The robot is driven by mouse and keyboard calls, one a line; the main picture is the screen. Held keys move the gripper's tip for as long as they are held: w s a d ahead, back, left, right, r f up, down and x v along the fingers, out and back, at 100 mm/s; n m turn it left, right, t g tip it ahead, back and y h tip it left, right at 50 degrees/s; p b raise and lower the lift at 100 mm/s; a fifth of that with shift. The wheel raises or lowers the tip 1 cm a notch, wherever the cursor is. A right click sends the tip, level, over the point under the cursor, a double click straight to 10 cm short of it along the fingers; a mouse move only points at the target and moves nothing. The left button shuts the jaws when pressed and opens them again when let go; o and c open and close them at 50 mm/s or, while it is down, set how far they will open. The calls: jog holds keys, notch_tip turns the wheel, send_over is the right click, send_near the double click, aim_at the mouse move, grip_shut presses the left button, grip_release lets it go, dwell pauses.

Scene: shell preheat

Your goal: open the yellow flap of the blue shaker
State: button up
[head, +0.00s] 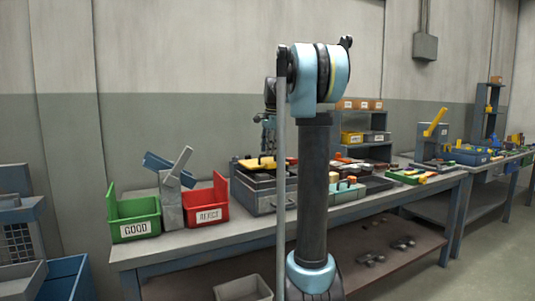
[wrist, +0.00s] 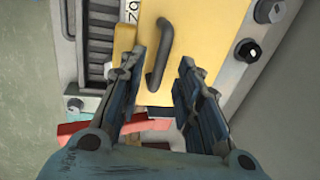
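The yellow flap (wrist: 200,40) fills the upper middle of the wrist view. A dark curved handle (wrist: 164,40) stands on it. In the head view the flap (head: 248,163) lies on top of a box-shaped machine (head: 257,197), which looks grey-blue; I take it for the shaker. My gripper (wrist: 163,60) is open, with its fingertips on either side of the handle's line. Both fingers look apart from the handle, though the height gap is hard to judge. In the head view my gripper (head: 266,150) is just above the flap, partly hidden by my arm.
Dark round knobs (wrist: 247,52) sit right of the flap. A green GOOD bin (head: 135,218) and a red REJECT bin (head: 208,206) stand left on the workbench (head: 180,251). A grey stand (head: 171,208) is between them. Small shelves (head: 345,124) stand behind.

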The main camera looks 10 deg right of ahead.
jog(key=shift+w+f, duration=0.15)
jog(key=shift+f, duration=0.65)
grip_shut()
jog(key=shift+r, duration=0.1)
